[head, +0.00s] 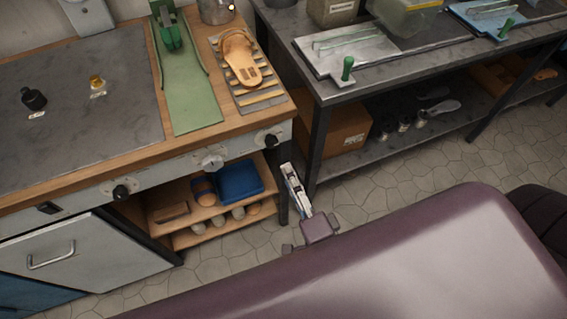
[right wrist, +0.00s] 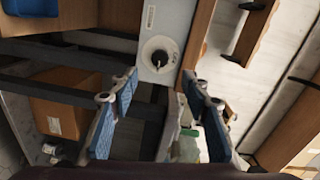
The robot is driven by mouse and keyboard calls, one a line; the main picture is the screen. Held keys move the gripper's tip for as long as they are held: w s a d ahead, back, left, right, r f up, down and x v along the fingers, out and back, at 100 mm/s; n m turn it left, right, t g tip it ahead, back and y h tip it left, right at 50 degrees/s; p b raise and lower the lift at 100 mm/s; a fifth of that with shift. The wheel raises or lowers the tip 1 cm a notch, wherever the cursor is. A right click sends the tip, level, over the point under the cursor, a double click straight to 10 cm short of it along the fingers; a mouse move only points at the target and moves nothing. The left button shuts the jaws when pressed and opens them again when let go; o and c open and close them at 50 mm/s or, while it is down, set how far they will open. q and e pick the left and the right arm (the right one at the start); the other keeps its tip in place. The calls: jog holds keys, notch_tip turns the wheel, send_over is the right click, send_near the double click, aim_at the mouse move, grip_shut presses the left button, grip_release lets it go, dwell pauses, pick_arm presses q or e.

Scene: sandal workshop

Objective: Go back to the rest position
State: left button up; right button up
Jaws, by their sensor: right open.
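My right gripper (head: 290,182) hangs in the gap between the wooden workbench (head: 130,158) and the dark metal table (head: 388,70), in front of the bench's right end. It is open, and nothing sits between its blue-padded fingers in the right wrist view (right wrist: 162,108). Beyond the fingers, that view shows a grey panel with a black knob (right wrist: 159,58). My left gripper is in neither view.
A tan sandal (head: 240,62) lies on a slatted rack near the bench's right corner, beside a green fixture (head: 190,95). Below are a blue tray (head: 239,180) and a cardboard box (head: 345,128). Tiled floor (head: 400,165) is open in front of the dark table.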

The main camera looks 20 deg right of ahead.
jog(key=shift+s, duration=0.65)
jog(key=s+f+n+g+y, duration=0.1)
jog(key=s+f+n+g, duration=0.2)
jog(key=f, duration=0.7)
jog(key=s+f+n+g, duration=0.2)
jog(key=f+n, duration=0.2)
jog(key=f, duration=0.5)
jog(key=s+f+n+g+y, duration=0.1)
jog(key=s+f+n+g, duration=0.2)
jog(key=f, duration=0.7)
jog(key=s+d+f+n+g+h, duration=0.1)
jog(key=s+d+f+n+g, duration=0.3)
jog(key=s+f, duration=0.5)
jog(key=s+d+f+n+g+h, duration=0.1)
jog(key=s+d+f+n+g, duration=0.3)
jog(key=s+f, duration=0.4)
jog(key=s, duration=0.5)
jog(key=shift+f+g+h, duration=0.3)
jog(key=shift+f, duration=0.05)
